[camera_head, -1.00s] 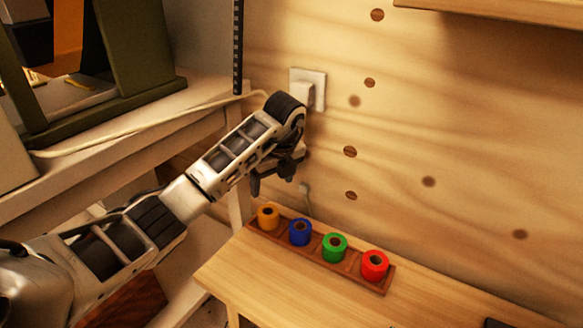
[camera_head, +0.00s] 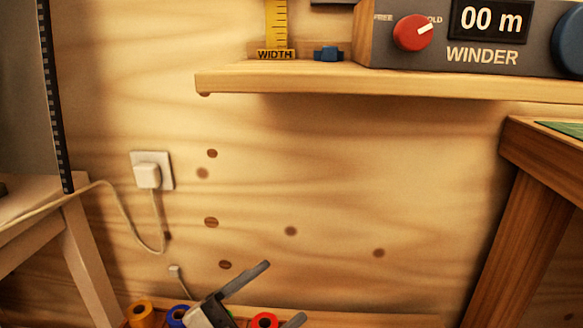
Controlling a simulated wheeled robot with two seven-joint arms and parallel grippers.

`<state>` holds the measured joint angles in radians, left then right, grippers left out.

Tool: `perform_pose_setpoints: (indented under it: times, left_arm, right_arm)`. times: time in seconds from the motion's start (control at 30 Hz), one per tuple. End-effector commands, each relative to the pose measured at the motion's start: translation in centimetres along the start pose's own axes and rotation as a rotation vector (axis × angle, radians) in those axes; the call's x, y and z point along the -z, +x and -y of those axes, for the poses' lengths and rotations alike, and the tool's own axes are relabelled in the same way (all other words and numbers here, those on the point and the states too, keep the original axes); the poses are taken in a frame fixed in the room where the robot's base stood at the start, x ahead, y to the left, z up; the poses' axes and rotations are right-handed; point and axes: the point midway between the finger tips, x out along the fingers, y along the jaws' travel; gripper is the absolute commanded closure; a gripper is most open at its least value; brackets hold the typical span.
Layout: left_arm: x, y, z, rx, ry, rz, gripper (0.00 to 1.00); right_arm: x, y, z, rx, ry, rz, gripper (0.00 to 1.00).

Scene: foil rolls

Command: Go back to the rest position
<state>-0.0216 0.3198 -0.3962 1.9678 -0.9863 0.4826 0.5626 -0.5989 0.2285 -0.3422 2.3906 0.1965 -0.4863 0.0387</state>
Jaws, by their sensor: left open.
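My left gripper (camera_head: 284,291) shows at the bottom of the head view, its two grey fingers spread apart with nothing between them. It is in front of the row of foil rolls. An orange roll (camera_head: 141,314), a blue roll (camera_head: 177,316) and a red roll (camera_head: 264,320) show at the bottom edge, partly cut off. The gripper covers most of the place between the blue and red rolls, so the green roll cannot be made out clearly. My right gripper is not in view.
A wooden shelf (camera_head: 290,84) above carries the winder (camera_head: 482,57) with a red knob (camera_head: 413,32). A white plug (camera_head: 148,176) with a cable is on the wall at left. A wooden table (camera_head: 540,150) stands at right. The space before the middle wall is clear.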

Motion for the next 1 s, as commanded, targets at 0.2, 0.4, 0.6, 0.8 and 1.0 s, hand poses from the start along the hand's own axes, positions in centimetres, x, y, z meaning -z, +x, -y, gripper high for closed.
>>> perform_pose_setpoints:
  times: [0.2,0.4,0.6,0.8,1.0]
  left_arm:
    - [-1.7,-5.9,0.8,0.362,-0.468,0.36,0.28]
    - [-2.1,-10.2,-3.8,0.377,-0.818,0.64,0.28]
    - [0.6,-11.8,-6.6,0.29,-1.044,0.801,0.28]
    - [1.9,-11.8,-4.0,0.308,-1.022,0.872,0.28]
    - [4.1,-11.9,-0.6,0.324,-0.999,0.97,0.28]
  right_arm:
    - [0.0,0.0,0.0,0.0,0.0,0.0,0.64]
    - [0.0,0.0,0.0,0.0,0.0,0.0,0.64]
    - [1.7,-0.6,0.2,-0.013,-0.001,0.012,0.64]
    - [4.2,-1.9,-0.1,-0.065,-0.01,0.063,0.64]
    - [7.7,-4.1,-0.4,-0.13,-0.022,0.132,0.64]
